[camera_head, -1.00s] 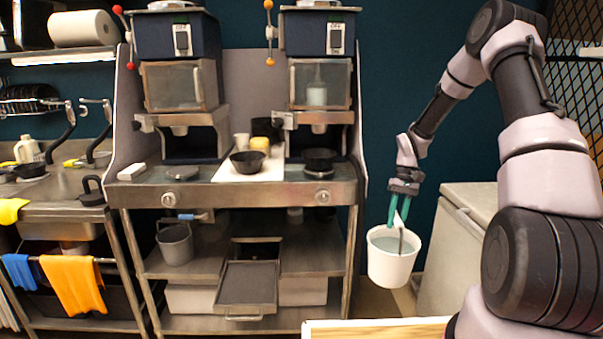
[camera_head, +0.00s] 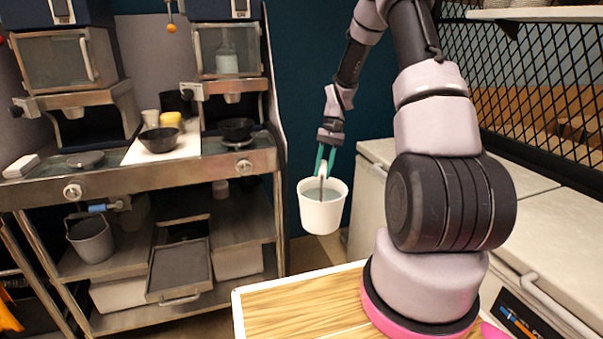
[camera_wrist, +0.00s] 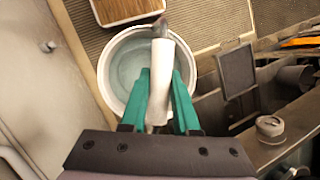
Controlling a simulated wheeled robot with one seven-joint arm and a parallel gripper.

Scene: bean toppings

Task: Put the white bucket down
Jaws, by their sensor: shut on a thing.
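The white bucket (camera_head: 323,212) hangs upright from my gripper (camera_head: 325,162) in the head view, in the air between the steel counter and the pale chest unit. My gripper's green fingers are shut on the bucket's handle. In the wrist view the white handle grip (camera_wrist: 161,82) lies between the green fingers of my gripper (camera_wrist: 160,95). The round rim of the bucket (camera_wrist: 106,67) shows below it, with a pale bluish inside.
The steel counter (camera_head: 140,182) stands at left with black bowls (camera_head: 160,140) on top. A grey bucket (camera_head: 91,238) and a tray (camera_head: 180,268) are on its lower shelf. The pale chest unit (camera_head: 368,195) stands right of the bucket. Bare floor shows below the bucket.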

